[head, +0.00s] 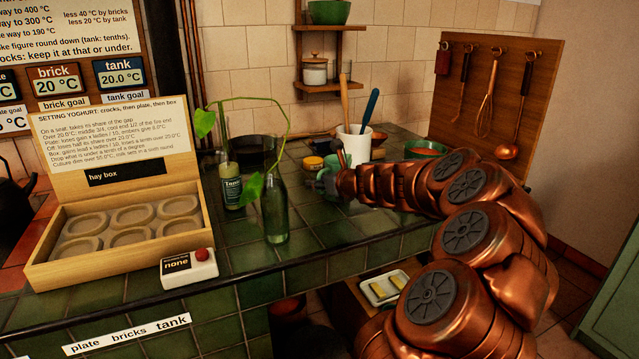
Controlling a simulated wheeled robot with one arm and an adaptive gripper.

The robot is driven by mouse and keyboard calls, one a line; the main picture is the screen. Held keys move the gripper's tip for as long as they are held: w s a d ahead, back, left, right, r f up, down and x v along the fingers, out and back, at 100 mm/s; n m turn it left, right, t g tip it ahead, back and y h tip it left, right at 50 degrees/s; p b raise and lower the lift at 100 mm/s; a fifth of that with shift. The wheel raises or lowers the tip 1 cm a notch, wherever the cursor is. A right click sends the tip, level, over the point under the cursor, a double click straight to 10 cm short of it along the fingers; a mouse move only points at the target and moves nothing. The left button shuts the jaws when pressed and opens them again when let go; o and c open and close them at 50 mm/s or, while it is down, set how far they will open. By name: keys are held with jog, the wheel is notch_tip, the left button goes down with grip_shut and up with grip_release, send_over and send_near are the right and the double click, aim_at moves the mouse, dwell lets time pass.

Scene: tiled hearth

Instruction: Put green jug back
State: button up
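A pale green vessel (327,183), which looks like the green jug, stands on the green tiled counter (318,235) near its middle. My copper arm reaches in from the lower right, and my gripper (341,168) is at the vessel's right side. The gripper overlaps the vessel in the picture and hides part of it. The fingers are small and dark here, so I cannot tell whether they touch or hold it.
A glass bottle with a trailing plant (274,210) and a labelled bottle (231,185) stand left of the vessel. The open hay box (120,225) fills the left.

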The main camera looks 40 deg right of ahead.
jog(key=shift+r, duration=0.1)
jog(key=shift+s+r, duration=0.15)
jog(key=shift+s, duration=0.1)
jog(key=p+v, duration=0.1)
jog(key=v, duration=1)
jog(key=shift+s+p, duration=0.2)
jog(key=shift+p, duration=0.15)
